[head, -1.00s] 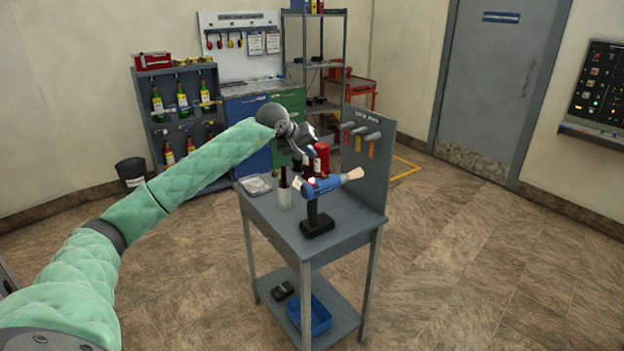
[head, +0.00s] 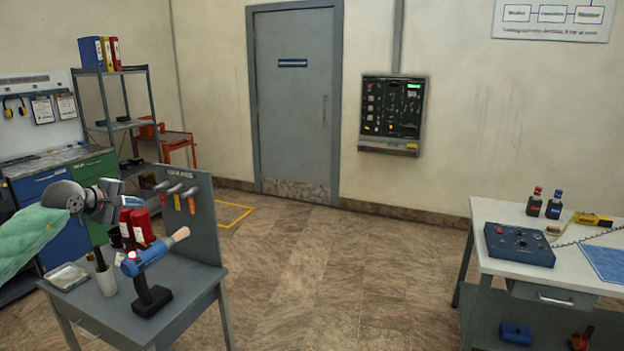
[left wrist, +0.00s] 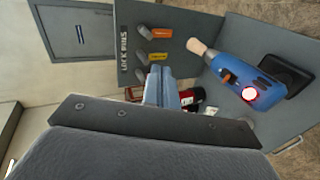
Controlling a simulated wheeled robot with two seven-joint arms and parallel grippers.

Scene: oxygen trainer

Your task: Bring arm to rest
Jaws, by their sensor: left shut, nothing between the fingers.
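My left arm (head: 25,236), in a green quilted sleeve, comes in from the left in the head view. It is still raised over the grey work table (head: 198,283). My left gripper (head: 118,190) is above the table's back part, beside the lock pin board (head: 202,222). In the left wrist view its fingers (left wrist: 158,86) are shut with nothing between them. A blue tool with a tan tip (head: 150,256) stands upright on its black base below and to the right of the gripper, apart from it. My right gripper is not in view.
Red bottles (head: 142,226) and a white cup (head: 106,281) stand under the gripper. Several lock pins (head: 176,188) stick out of the board. A white table (head: 485,213) with a blue box (head: 519,245) is at the right. The floor between the tables is clear.

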